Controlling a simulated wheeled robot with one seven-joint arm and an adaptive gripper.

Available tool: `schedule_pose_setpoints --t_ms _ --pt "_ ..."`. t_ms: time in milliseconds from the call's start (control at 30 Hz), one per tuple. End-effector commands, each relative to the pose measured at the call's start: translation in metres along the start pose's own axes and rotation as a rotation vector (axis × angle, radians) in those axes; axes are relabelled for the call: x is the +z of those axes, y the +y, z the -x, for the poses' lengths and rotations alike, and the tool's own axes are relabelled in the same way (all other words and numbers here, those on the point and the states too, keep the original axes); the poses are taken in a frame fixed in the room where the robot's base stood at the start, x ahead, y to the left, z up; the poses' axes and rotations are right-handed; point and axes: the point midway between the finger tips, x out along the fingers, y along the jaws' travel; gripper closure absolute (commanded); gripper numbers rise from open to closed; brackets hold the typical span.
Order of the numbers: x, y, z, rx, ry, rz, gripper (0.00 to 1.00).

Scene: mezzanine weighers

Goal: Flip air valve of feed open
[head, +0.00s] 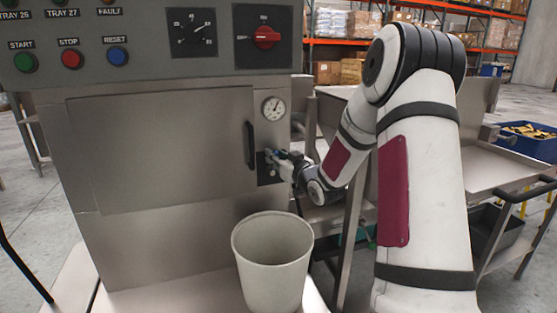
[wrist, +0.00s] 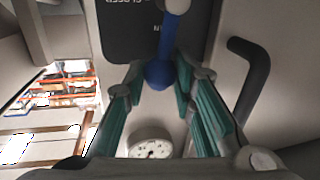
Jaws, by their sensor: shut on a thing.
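The feed air valve is a small lever with a blue knob (wrist: 158,75) on a blue stem and a pale pivot, mounted on a dark label plate (wrist: 118,40). The plate also shows in the head view (head: 268,178), low on the steel cabinet's right side. The lettering is upside down in the wrist view and only partly readable. My gripper (wrist: 158,88) has its teal-padded fingers on either side of the blue knob and is shut on it. In the head view my gripper (head: 275,157) partly hides the lever.
A black door handle (head: 249,146) stands out just left of the plate, and a round gauge (head: 273,108) sits above. A pale bin (head: 266,252) stands below. A control panel (head: 140,43) with buttons overhangs the cabinet. Steel tables stand at the right.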

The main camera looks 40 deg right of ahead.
Motion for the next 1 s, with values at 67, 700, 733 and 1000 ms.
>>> schedule_pose_setpoints --t_ms 67,700,733,1000 --pt "0.0008 -0.0067 -0.0021 -0.002 -0.011 0.071 1.00" --pt "-0.0017 -0.0116 -0.0023 0.001 -0.033 0.172 0.55" --pt "-0.0017 -0.0114 -0.0022 0.001 -0.033 0.172 0.55" --pt "-0.0015 -0.0108 0.0000 0.002 -0.034 0.171 0.55"
